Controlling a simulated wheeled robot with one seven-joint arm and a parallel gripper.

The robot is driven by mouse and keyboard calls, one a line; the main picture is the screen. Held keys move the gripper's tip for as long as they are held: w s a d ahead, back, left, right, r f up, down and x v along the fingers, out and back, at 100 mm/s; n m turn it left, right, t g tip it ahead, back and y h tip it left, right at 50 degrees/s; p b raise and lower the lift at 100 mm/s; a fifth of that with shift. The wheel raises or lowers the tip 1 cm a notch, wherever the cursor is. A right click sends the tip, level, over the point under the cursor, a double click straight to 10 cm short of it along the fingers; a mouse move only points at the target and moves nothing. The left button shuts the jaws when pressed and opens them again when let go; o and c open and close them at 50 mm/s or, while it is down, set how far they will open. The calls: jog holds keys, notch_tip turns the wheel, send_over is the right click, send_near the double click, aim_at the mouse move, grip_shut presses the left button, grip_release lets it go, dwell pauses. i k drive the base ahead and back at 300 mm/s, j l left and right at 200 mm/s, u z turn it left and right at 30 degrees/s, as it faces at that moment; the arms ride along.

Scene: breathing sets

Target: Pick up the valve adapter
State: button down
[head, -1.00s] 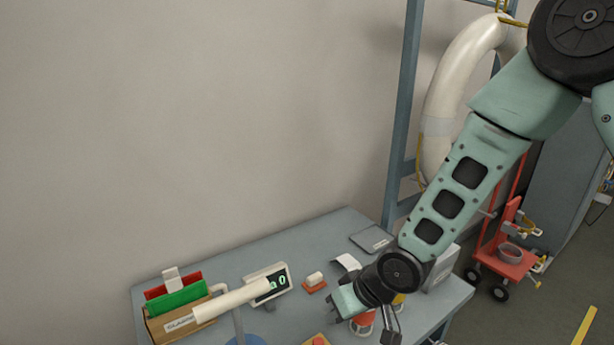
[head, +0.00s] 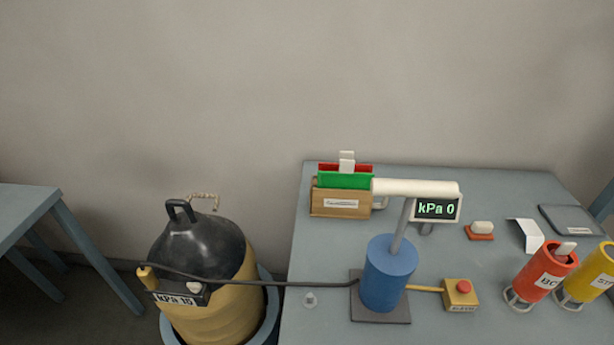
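No label marks a valve adapter, and I cannot tell for sure which thing it is. A small pale grey piece (head: 310,299) stands by itself on the grey table (head: 440,326), near its left edge and close to a dark hose. It is too small to make out in detail. My gripper and arm are not in view now.
A blue cylinder (head: 389,275) with a post and a "kPa 0" display (head: 436,209) stands on the table. A wooden box (head: 340,202), a yellow button box (head: 460,294), a red canister (head: 542,273) and a yellow canister (head: 586,277) are around it. A black-and-yellow tank (head: 207,255) stands left.

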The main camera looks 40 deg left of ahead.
aim_at(148, 278)
jog(key=u, duration=2.4)
jog(key=j+u, duration=0.15)
jog(key=u, duration=0.3)
jog(key=k, duration=0.05)
